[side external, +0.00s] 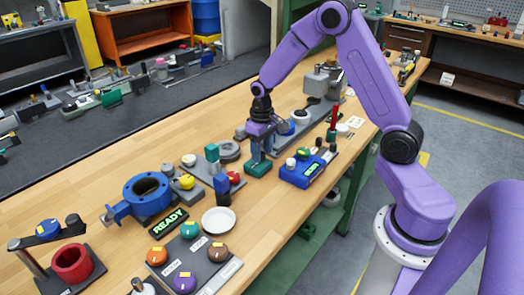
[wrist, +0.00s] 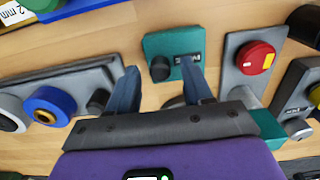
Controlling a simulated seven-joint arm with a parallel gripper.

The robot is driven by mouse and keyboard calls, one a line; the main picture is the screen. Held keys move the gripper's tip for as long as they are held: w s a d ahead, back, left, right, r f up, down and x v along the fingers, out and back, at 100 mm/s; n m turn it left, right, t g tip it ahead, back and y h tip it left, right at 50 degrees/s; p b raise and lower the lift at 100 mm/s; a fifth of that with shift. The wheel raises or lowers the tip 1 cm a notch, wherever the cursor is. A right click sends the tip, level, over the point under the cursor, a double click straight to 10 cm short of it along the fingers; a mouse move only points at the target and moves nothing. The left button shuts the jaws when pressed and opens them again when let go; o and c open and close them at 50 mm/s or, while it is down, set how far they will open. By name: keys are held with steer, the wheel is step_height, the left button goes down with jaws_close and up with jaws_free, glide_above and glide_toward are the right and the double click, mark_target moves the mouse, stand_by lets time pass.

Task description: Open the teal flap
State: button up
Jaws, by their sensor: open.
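A small teal panel (side external: 258,169) lies on the bench below my gripper. In the wrist view the teal panel (wrist: 160,43) carries a black round knob (wrist: 160,70) and a dark label, seen upside down. I take it to be the teal flap; its hinge cannot be made out. My gripper (side external: 259,158) is open and points down just above it. In the wrist view the fingers of my gripper (wrist: 160,78) are spread apart with nothing held between them. The knob shows between the fingers, beyond the tips. I cannot tell whether the fingers touch the panel.
A red button (wrist: 255,57) on a grey plate stands close on one side. A blue ring (wrist: 48,105) on a grey rail is on the other. A blue box (side external: 305,170) with a display is near. A teal block (side external: 212,153) stands farther left.

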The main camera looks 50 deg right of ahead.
mark_target(250, 168)
steer(key=shift+f, duration=0.35)
jaws_close()
steer(key=shift+a+r, duration=0.1)
steer(key=shift+a+r+h, duration=0.5)
steer(key=shift+r+h, duration=0.05)
steer(key=shift+h, duration=0.65)
steer(key=a+h, duration=0.1)
steer(key=r+h, duration=0.1)
steer(key=h, duration=0.1)
steer(key=shift+a+r, duration=0.1)
steer(key=shift+a, duration=0.25)
steer(key=shift+a+r+h, duration=0.25)
steer(key=shift+a+h, duration=0.45)
steer(key=shift+h, duration=0.6)
steer(key=shift+a+r+h, duration=0.2)
steer(key=shift+a+h, duration=0.45)
steer(key=shift+h, duration=0.65)
